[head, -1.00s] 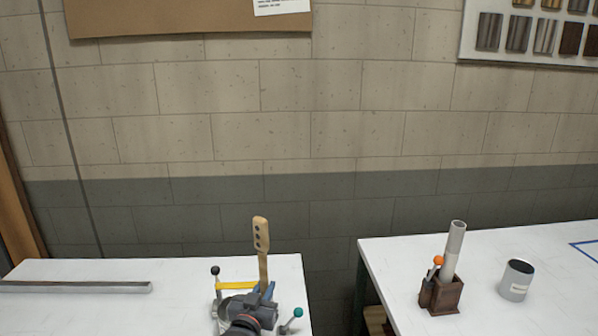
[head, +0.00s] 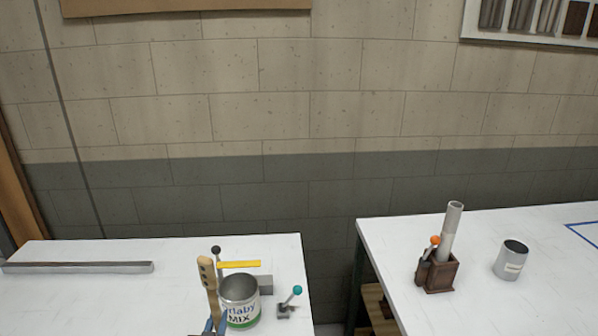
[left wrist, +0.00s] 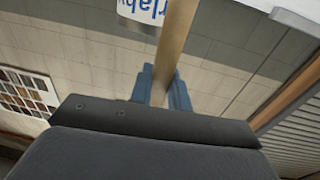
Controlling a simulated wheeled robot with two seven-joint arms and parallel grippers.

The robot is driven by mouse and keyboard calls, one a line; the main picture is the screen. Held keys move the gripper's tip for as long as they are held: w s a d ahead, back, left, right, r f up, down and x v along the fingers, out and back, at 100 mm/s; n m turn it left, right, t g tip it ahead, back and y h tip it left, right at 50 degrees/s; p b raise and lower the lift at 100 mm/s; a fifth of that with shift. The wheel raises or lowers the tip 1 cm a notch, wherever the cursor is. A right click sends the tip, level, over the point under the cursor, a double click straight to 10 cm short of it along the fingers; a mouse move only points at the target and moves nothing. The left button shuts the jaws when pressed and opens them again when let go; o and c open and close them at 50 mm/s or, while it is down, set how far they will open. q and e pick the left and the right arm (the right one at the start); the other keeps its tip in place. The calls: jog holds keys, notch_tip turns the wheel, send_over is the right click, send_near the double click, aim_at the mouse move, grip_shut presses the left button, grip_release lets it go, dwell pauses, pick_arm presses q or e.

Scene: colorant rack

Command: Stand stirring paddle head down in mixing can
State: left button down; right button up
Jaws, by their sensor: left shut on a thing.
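The stirring paddle (head: 208,276) is a wooden stick with dark holes in its wider upper end. My left gripper (head: 214,325) has blue fingers shut on the paddle lower down, at the bottom edge of the head view. The paddle stands nearly upright, leaning slightly left. The mixing can (head: 242,314), an open metal can with a "MIX" label, stands just right of the paddle, which appears outside it. The left wrist view shows the paddle shaft (left wrist: 176,40) between the fingers (left wrist: 162,88) and part of the can's label (left wrist: 146,10). The paddle's lower end is hidden. My right gripper is out of view.
Behind the can are a yellow bar (head: 239,264) and a black-knobbed lever (head: 216,251). A teal-knobbed lever (head: 292,297) stands right of it. A metal bar (head: 78,267) lies left. The right table holds a wooden holder (head: 442,275) and a grey can (head: 511,261). A gap separates the tables.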

pick_arm(q)
jog(key=w+r+p, duration=0.4)
jog(key=w+r, duration=0.1)
jog(key=w, duration=0.2)
jog(key=shift+r, duration=0.25)
dwell(0.3)
jog(key=m+p, duration=0.3)
jog(key=m, duration=0.6)
jog(key=m+p, duration=0.3)
jog(key=m, duration=0.6)
